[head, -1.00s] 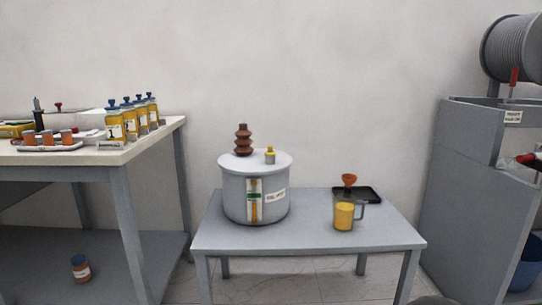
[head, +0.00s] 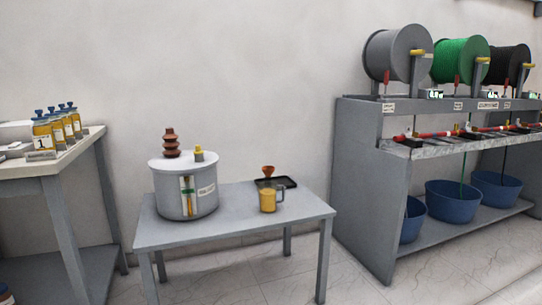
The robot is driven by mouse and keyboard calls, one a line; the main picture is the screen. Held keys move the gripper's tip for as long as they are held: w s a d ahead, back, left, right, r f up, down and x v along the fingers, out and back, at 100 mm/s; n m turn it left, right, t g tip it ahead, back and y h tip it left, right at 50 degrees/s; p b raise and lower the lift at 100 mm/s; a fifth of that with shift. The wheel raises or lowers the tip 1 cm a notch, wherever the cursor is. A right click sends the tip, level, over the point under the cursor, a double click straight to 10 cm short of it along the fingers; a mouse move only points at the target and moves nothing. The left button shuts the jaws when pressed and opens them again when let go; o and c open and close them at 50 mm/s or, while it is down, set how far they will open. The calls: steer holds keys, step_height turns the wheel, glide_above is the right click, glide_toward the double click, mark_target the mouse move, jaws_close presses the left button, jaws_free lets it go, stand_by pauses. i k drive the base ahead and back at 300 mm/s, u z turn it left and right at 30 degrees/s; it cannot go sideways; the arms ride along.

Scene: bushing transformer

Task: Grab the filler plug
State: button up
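The filler plug looks to be the small yellow cap (head: 199,150) on a grey neck on top of the grey transformer tank (head: 175,201). A brown ribbed bushing (head: 171,144) stands beside it on the white lid. The tank stands on the left part of a small grey table (head: 240,221). A jug of yellow liquid (head: 268,201) stands to its right, with a brown-orange funnel (head: 268,171) behind it by a black tray (head: 287,182). My gripper is not in view.
A bench (head: 50,171) with several yellow bottles (head: 66,124) is at the left. At the right stands a grey rack (head: 362,180) with cable spools (head: 398,53) and blue buckets (head: 452,202). Floor shows between table and rack.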

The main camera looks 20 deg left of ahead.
mark_target(198, 150)
steer(key=u, duration=0.25)
steer(key=i, duration=1.6)
steer(key=u, duration=1.95)
steer(key=i, duration=0.7)
steer(key=u, duration=0.85)
